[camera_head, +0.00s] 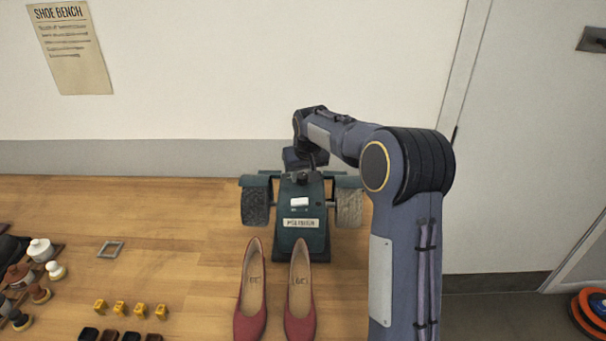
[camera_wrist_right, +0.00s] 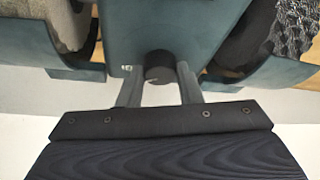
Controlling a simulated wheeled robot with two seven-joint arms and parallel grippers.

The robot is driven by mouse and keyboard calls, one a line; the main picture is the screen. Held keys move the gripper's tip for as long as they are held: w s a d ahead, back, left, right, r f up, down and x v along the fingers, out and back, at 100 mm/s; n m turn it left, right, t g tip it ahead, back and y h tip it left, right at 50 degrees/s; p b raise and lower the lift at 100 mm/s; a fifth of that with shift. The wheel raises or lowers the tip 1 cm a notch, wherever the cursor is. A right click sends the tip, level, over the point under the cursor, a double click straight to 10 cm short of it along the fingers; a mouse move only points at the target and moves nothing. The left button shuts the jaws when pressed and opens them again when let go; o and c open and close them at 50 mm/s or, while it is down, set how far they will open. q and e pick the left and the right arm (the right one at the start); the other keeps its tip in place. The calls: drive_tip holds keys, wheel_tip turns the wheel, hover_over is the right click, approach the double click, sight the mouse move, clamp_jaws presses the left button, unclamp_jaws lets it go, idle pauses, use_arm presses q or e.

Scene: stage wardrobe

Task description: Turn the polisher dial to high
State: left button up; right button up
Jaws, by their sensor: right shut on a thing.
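The polisher (camera_head: 312,246) is a dark teal machine with a name plate on its front. It stands on the wooden bench, with a round brush wheel at each side. In the right wrist view its teal body (camera_wrist_right: 120,30) fills the top middle. The dial (camera_wrist_right: 158,66) is a small black round knob there, with a pale mark near its lower edge. My right gripper (camera_wrist_right: 159,84) is shut on the dial, one grey finger on each side. In the head view my right gripper (camera_head: 303,174) is over the polisher's top, and the dial is hard to make out. My left gripper is not in view.
Two red shoes (camera_head: 251,312) stand in front of the polisher. A grey square frame (camera_head: 110,249), several yellow blocks (camera_head: 120,309) and several knobbed pieces (camera_head: 41,250) lie to the left. The bench between frame and polisher is clear. A wall rises behind.

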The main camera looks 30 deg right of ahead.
sight(305, 190)
idle(0.4)
drive_tip(key=o, duration=1)
drive_tip(key=shift+c, duration=0.2)
drive_tip(key=shift+r, duration=0.1)
drive_tip(key=b+v, duration=0.1)
drive_tip(key=v, duration=0.6)
drive_tip(key=shift+s+r, duration=0.2)
drive_tip(key=shift+r, duration=0.1)
drive_tip(key=shift+a, duration=0.1)
